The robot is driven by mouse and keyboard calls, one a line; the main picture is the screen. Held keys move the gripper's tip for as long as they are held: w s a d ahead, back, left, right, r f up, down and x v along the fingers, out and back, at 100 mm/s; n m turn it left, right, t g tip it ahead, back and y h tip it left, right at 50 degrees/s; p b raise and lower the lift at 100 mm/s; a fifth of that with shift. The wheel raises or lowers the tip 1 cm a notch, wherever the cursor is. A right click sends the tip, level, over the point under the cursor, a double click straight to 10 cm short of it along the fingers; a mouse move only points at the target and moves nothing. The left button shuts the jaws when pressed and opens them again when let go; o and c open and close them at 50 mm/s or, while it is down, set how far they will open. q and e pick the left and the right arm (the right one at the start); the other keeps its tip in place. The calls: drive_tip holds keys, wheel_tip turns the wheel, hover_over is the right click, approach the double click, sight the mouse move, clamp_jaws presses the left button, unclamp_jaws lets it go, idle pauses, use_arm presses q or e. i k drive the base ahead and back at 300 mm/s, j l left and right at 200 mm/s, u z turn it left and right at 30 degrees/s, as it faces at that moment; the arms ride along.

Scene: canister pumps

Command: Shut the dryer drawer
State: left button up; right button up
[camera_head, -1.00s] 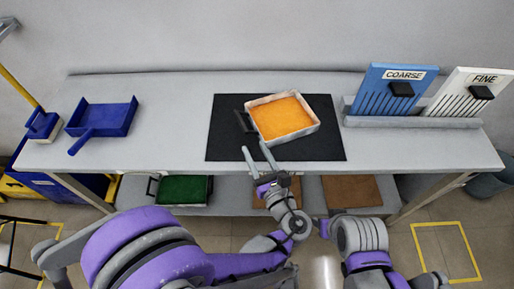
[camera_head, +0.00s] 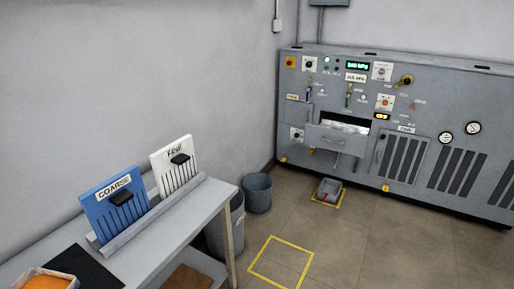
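The dryer, a wide grey machine (camera_head: 460,110), stands against the far wall at the right. Its drawer (camera_head: 340,140) sticks out from an opening in the front, and a bright interior shows above the drawer's front panel. A small lever or handle seems to hang below the drawer, too small to make out. Neither of my grippers is in this view.
A grey bin (camera_head: 257,192) stands on the floor between table and dryer. A small grey tray (camera_head: 328,188) lies on a yellow-marked floor spot before the dryer. The table (camera_head: 180,228) with blue COARSE (camera_head: 113,205) and white FINE boards (camera_head: 175,165) is at lower left. Floor between is open.

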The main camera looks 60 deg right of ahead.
sight(347, 139)
drive_tip(key=i+j+z, duration=0.15)
drive_tip(key=z, duration=0.15)
drive_tip(key=i+j+z, duration=0.25)
drive_tip(key=l+z, duration=0.1)
drive_tip(key=z, duration=2.15)
